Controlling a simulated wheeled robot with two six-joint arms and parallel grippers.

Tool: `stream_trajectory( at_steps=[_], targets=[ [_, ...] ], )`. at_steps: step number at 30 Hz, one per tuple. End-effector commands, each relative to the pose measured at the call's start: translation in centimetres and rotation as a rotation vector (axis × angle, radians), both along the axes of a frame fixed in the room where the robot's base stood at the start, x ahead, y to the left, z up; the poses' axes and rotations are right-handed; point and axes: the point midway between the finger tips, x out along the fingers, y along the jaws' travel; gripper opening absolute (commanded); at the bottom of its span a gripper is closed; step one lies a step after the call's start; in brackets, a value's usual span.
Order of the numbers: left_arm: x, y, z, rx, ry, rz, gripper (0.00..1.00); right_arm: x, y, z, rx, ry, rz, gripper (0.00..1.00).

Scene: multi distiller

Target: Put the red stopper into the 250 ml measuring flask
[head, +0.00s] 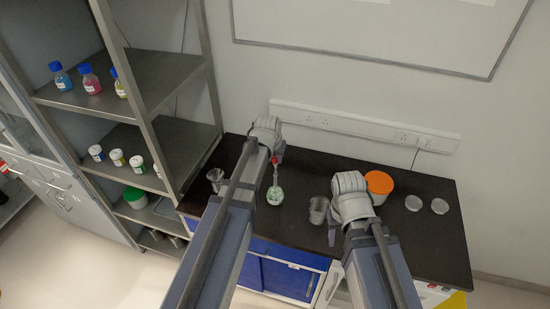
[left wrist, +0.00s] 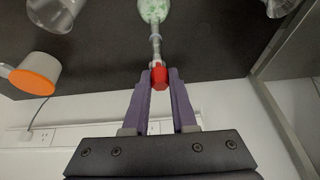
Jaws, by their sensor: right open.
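The red stopper (head: 275,160) is at the top of the measuring flask's neck; it also shows in the left wrist view (left wrist: 159,74). The flask (head: 275,196) stands upright on the black bench with pale green contents, its body also in the left wrist view (left wrist: 153,10). My left gripper (left wrist: 160,72) is shut on the stopper, its purple fingers on either side, in line with the neck. I cannot tell how deep the stopper sits in the mouth. My right gripper (head: 332,235) is open, low near the beaker at the bench front, partly hidden by my arm.
A clear beaker (head: 318,209) stands right of the flask, and a glass vessel (head: 215,177) stands to its left. An orange-lidded container (head: 380,182) and two clear dishes (head: 414,203) are at the right. Metal shelves (head: 165,75) with bottles stand at the left.

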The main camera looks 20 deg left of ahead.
Motion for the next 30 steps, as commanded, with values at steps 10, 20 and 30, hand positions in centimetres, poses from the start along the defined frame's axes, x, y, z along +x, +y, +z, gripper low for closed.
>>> stream_trajectory(
  at_steps=[10, 20, 30],
  targets=[
    [0.0, 0.0, 0.0, 0.000, 0.002, 0.000, 0.56, 0.0, 0.0, 0.0, 0.000, 0.000, 0.000, 0.48],
    [-0.2, 0.0, 0.5, 0.000, 0.002, 0.000, 0.56, 0.0, 0.0, 0.6, 0.000, 0.000, 0.002, 0.48],
    [-1.7, -0.1, 4.3, 0.000, 0.000, 0.000, 0.56, 0.0, 0.0, 4.3, 0.000, 0.001, -0.001, 0.48]
  ],
)
